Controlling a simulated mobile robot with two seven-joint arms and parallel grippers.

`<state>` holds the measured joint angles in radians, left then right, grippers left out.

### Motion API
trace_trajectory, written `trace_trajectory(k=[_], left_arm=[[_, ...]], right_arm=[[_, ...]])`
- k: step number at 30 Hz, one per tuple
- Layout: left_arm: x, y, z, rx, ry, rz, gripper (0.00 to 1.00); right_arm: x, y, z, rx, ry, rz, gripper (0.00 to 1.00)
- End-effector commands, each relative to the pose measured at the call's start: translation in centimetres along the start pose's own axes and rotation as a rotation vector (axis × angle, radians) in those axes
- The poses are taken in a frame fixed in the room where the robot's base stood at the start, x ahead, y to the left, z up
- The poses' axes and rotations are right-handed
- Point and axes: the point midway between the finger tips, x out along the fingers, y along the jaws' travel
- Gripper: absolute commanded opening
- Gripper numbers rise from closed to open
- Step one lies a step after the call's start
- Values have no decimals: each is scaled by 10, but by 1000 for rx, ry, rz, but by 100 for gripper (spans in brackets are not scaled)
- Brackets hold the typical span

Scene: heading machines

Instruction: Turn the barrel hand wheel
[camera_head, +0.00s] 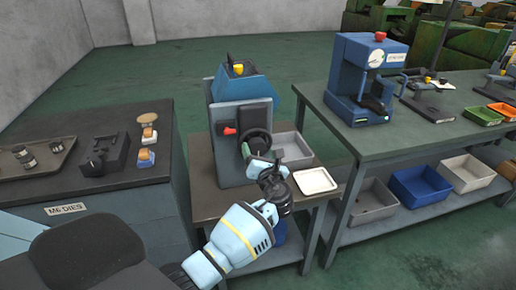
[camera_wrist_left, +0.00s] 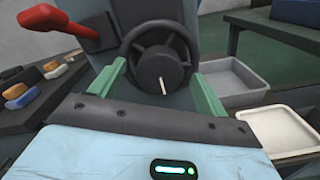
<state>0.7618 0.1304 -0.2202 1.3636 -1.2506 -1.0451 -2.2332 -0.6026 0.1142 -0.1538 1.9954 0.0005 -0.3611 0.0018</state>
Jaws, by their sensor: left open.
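The barrel hand wheel (camera_head: 258,134) is a dark spoked wheel on the front of the blue and dark grey machine (camera_head: 230,115). In the left wrist view the wheel (camera_wrist_left: 158,70) shows its hub with a short white line pointing down. My left gripper (camera_head: 263,158) is in front of the wheel. Its two green fingers (camera_wrist_left: 162,88) are apart, one at each side of the lower wheel; I cannot tell whether they touch the rim. Part of the lower wheel is hidden by the gripper in the head view. My right gripper is not in view.
A red-knobbed lever (camera_wrist_left: 42,24) sticks out left of the wheel. A grey bin (camera_head: 291,150) and a white tray (camera_head: 315,182) lie on the stand, right of the machine. A dark cabinet (camera_head: 70,208) is at left, a bench with a blue press (camera_head: 364,75) at right.

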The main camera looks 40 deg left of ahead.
Motion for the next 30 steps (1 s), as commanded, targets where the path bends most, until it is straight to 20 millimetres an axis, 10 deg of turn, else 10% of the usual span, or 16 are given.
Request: trace_trajectory(k=[18, 30], left_arm=[[32, 0, 0, -2, 1, -1, 74], [31, 0, -1, -2, 1, -1, 31]], right_arm=[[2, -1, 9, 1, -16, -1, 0], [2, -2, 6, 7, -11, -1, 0]])
